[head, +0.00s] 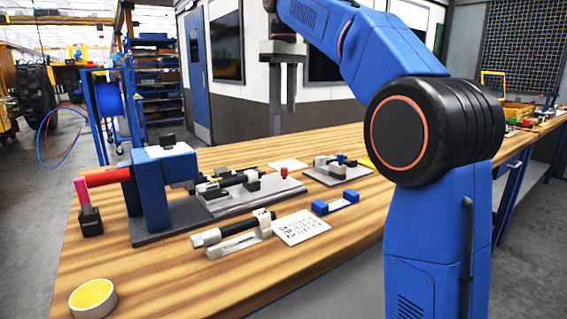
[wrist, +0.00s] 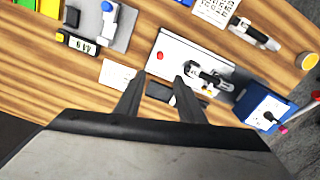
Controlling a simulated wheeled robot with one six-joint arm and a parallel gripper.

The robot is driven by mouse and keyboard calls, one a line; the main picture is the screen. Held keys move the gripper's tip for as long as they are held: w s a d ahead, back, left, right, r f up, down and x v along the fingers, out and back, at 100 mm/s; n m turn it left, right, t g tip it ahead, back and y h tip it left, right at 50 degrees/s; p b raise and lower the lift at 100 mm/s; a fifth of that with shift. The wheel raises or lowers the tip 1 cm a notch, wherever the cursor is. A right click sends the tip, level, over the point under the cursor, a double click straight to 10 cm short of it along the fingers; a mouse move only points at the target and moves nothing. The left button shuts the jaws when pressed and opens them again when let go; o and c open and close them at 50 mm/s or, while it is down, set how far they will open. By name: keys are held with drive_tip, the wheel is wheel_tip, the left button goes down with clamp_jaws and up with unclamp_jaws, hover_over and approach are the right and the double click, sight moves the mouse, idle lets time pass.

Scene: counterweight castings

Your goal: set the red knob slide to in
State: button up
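The red knob (head: 284,171) stands on the right end of a flat grey plate (head: 262,196) on the wooden bench. In the wrist view the red knob (wrist: 160,55) sits near the left end of the pale plate (wrist: 170,42), with black and silver clamp parts (wrist: 207,76) farther right. I cannot tell the slide's position. My gripper (head: 283,120) hangs above the bench, fingers down, higher than the knob and apart from it. In the wrist view my gripper (wrist: 159,76) is open and empty, its fingertips apart, with the knob showing just beyond the gap.
A blue press (head: 151,190) with a red handle stands left of the plate. A toggle clamp (head: 235,235), a printed card (head: 301,227), a blue-ended block (head: 335,203) and a yellow tape roll (head: 93,298) lie in front. Another small fixture (head: 337,170) is to the right.

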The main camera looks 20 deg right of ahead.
sight(284, 168)
wheel_tip(284, 168, down, 17)
drive_tip(key=shift+f, duration=0.15)
idle(0.5)
clamp_jaws()
